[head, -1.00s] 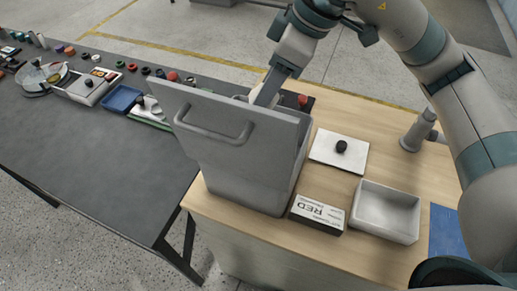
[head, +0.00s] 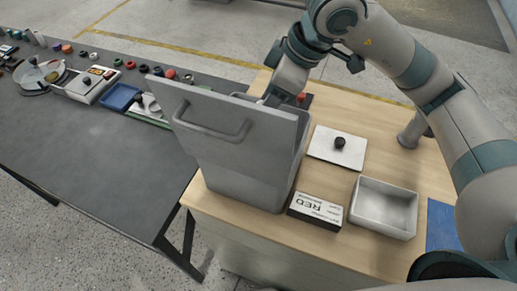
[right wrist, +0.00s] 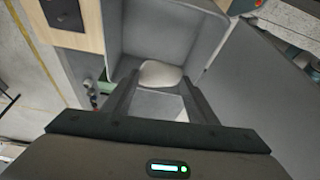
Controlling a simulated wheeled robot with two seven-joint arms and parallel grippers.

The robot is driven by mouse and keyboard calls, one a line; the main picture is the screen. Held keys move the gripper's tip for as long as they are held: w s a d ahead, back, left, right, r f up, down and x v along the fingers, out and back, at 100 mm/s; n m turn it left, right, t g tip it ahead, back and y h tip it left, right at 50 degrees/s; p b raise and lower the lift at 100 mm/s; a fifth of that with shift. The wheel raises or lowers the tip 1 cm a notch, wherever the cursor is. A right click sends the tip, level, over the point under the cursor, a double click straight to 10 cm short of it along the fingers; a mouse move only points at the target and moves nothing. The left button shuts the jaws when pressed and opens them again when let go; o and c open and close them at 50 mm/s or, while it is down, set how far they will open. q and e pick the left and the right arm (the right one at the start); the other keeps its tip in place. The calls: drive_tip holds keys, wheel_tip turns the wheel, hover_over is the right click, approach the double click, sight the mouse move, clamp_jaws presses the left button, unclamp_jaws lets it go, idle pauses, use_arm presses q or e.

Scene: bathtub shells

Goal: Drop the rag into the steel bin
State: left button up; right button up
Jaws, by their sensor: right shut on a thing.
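The steel bin (head: 240,185) is a grey box with a handled front panel, standing on the left side of the wooden table. My right gripper (right wrist: 160,80) is over the bin's opening, its fingers reaching down inside. In the head view the bin's panel hides the fingertips. In the right wrist view a pale, rounded thing, which looks like the rag (right wrist: 160,73), sits between the fingers within the bin's walls. The gripper is shut on it. Whether the rag touches the bin floor cannot be told. My left gripper is out of view.
A dark bench (head: 90,140) with small parts lies left.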

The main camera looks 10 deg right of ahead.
drive_tip(key=shift+f, duration=0.25)
drive_tip(key=o, duration=1.1)
drive_tip(key=shift+s+d+r+b, duration=0.1)
drive_tip(key=shift+d+r+b, duration=0.15)
drive_tip(key=shift+r, duration=0.25)
drive_tip(key=b+v, duration=0.5)
drive_tip(key=v, duration=1.1)
drive_tip(key=shift+r, duration=0.2)
